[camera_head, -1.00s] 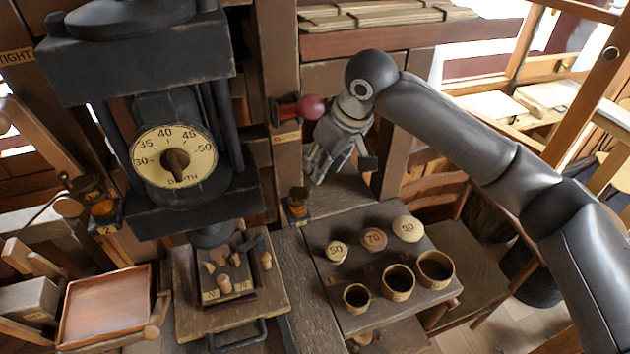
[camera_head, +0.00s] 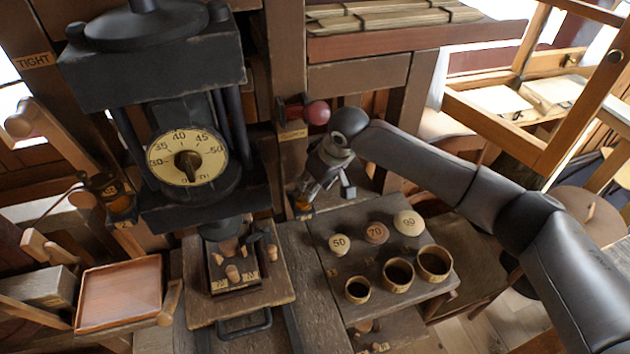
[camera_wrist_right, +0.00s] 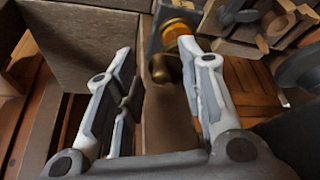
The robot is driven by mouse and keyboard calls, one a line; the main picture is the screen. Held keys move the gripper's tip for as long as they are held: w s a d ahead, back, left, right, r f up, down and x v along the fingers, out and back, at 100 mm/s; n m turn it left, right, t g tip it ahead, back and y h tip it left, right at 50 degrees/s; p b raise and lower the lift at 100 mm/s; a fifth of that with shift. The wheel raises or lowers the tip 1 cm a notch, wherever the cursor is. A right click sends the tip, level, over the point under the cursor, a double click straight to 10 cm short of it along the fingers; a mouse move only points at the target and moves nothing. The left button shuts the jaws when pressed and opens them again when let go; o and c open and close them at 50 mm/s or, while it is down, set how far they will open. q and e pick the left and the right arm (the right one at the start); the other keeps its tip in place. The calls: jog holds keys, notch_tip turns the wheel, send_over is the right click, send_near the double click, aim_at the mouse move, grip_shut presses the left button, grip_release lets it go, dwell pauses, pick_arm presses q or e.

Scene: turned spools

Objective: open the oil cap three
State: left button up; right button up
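A small oil cup with amber glass (camera_head: 303,206) sits low on the post, mostly hidden behind my right gripper (camera_head: 308,193) in the head view. In the right wrist view, the amber cup (camera_wrist_right: 178,33) and its rounded brass cap (camera_wrist_right: 165,68) show between the fingers of my right gripper (camera_wrist_right: 160,52). The fingers are open on either side of the cap, without a visible grip on it. No number is readable on this cup. Another oil cup (camera_head: 121,204), marked 2, is mounted at the left of the press. My left gripper is not in view.
A red knob (camera_head: 317,112) sticks out just above my right gripper. The black press with its dial (camera_head: 187,157) stands to the left. Numbered discs (camera_head: 376,232) and round wooden cups (camera_head: 398,274) stand on a shelf below right. A tray (camera_head: 120,296) lies lower left.

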grip_shut()
jog(key=shift+w+d+n+g+y+b, duration=0.1)
jog(key=shift+w+n+g+y+b, duration=0.3)
jog(key=shift+n, duration=0.85)
jog(key=shift+w+d+n+g+y+b, duration=0.1)
jog(key=shift+w+n+g+b, duration=0.4)
jog(key=shift+n, duration=0.7)
jog(key=shift+w+d+n+g+y+b, duration=0.15)
jog(key=shift+w+n+g+b, duration=0.35)
jog(key=shift+n, duration=0.75)
grip_release()
